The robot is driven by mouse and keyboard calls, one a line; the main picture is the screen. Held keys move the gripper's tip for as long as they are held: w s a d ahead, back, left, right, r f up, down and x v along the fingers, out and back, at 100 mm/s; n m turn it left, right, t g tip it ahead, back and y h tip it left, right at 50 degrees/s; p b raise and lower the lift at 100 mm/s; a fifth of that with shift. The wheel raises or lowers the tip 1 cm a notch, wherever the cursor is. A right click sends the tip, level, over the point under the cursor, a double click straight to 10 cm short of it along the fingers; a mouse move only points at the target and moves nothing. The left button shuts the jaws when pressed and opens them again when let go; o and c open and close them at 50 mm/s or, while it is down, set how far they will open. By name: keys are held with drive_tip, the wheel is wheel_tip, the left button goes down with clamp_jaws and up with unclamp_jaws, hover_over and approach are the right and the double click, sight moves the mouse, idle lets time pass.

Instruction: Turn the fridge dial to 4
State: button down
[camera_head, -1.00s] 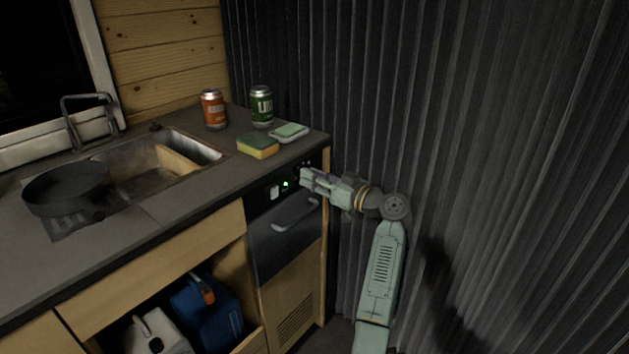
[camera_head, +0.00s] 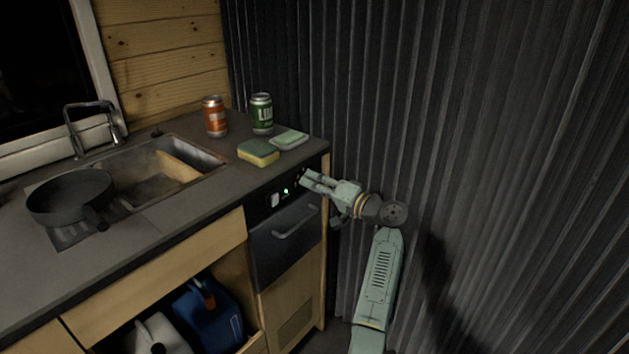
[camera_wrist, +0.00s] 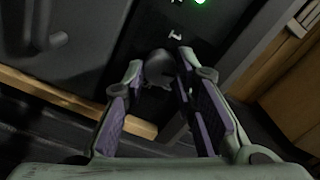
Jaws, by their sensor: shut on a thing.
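The fridge (camera_head: 284,243) is set under the counter's right end, with a dark control panel across its top. The fridge dial (camera_wrist: 159,69) is a dark round knob on that panel in the wrist view. My gripper (camera_wrist: 161,61) is shut on the dial, one finger on each side of it. In the head view my gripper (camera_head: 305,177) reaches the panel from the right, and its fingers hide the dial there. A lit green light (camera_head: 286,191) and a pale switch (camera_head: 275,199) sit left of the dial. I cannot read the dial's setting; a small white mark (camera_wrist: 176,35) beside it is unclear.
The fridge handle (camera_head: 296,222) sticks out below the panel. A corrugated dark wall (camera_head: 480,150) stands close on the right. A sponge (camera_head: 258,152), a soap dish (camera_head: 290,140), an orange can (camera_head: 215,117) and a green can (camera_head: 261,114) stand on the counter above.

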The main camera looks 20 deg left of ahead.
drive_tip(key=m+p, duration=0.4)
drive_tip(key=m, duration=0.2)
drive_tip(key=shift+r+m, duration=0.1)
drive_tip(key=shift+m, duration=0.2)
drive_tip(key=m+p, duration=0.2)
drive_tip(key=m, duration=0.3)
drive_tip(key=shift+f+p, duration=0.2)
drive_tip(key=shift+p, duration=0.1)
drive_tip(key=shift+m, duration=0.3)
drive_tip(key=c, duration=1.3)
unclamp_jaws()
drive_tip(key=v, duration=1.2)
